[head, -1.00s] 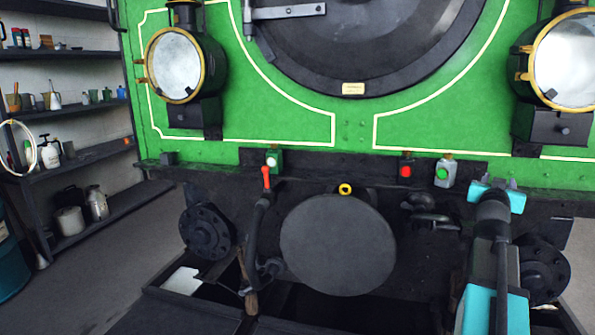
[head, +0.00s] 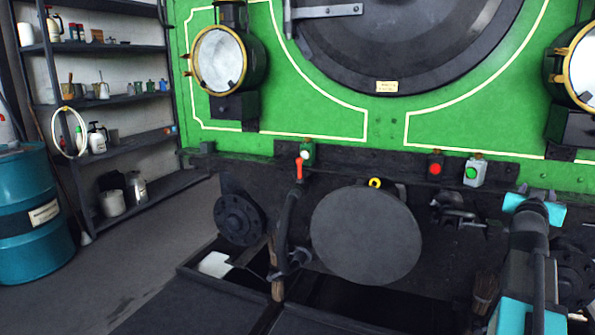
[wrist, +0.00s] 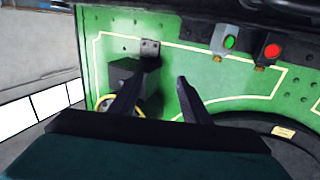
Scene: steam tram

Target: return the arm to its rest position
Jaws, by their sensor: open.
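My arm reaches up from the lower right in the head view, with my gripper (head: 535,194) at its end in front of the tram's dark buffer beam, right of the green-button box (head: 474,173). In the wrist view my gripper (wrist: 158,82) has its two dark fingers spread apart with nothing between them. The green tram front (wrist: 190,62) lies beyond the fingers. I cannot tell the exact gap between the fingers and the tram.
A round dark buffer (head: 366,236) and a red-handled hose (head: 290,215) stick out of the beam. A red-button box (head: 435,168) sits on it. Headlamps (head: 217,60) flank the front. Shelves (head: 110,100) and a blue drum (head: 35,225) stand left. Floor (head: 150,255) between is clear.

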